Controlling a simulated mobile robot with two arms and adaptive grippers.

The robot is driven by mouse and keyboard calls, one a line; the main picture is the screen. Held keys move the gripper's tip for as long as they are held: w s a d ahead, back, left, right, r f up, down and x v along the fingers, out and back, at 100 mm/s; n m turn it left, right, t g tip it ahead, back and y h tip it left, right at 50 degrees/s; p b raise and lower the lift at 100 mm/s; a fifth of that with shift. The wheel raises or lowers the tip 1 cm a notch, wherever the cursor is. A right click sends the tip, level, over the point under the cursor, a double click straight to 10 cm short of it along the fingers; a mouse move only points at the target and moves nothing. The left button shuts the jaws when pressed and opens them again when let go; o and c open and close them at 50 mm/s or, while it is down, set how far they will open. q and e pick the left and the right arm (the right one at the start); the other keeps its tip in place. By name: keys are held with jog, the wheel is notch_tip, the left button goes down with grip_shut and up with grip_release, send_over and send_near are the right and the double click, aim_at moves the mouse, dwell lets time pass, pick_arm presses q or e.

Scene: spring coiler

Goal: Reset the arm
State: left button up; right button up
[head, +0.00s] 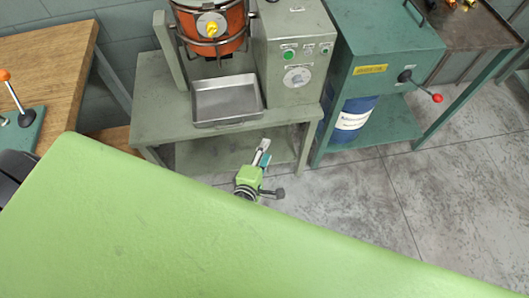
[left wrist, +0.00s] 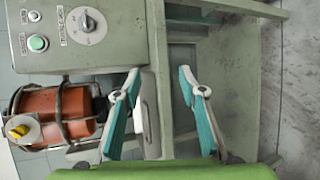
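My left gripper (head: 262,160) shows in the head view in front of the grey-green machine stand, near its front edge and lower shelf. In the left wrist view its two teal-padded fingers (left wrist: 159,74) are spread apart, with nothing held between them. The stand's edge and a metal tray (left wrist: 150,115) show behind the fingers. My right gripper is not in either view.
A metal tray (head: 228,100) and an orange drum (head: 212,30) are at the stand (head: 150,115). A control box (head: 297,50) stands beside them. A teal machine (head: 380,45) has a red-knobbed lever (head: 420,86). A wooden bench (head: 45,65) is left. Floor (head: 450,180) at right is clear.

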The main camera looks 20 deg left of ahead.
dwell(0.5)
pick_arm(q)
jog(key=s+f+m+g+h, duration=0.2)
jog(key=s+f+m+g, duration=0.5)
jog(key=s+f+m, duration=0.9)
jog(key=s+a+f+m+g, duration=0.3)
jog(key=s+f, duration=0.4)
jog(key=s, duration=0.4)
jog(key=s+a+f+m+g+y, duration=0.1)
jog(key=s+a+f+m+g, duration=0.2)
jog(key=s+f, duration=0.4)
jog(key=s+a, duration=0.1)
jog(key=s, duration=0.4)
jog(key=shift+a+f+m+y, duration=0.2)
jog(key=shift+f+m+y, duration=0.1)
jog(key=shift+f+m, duration=0.1)
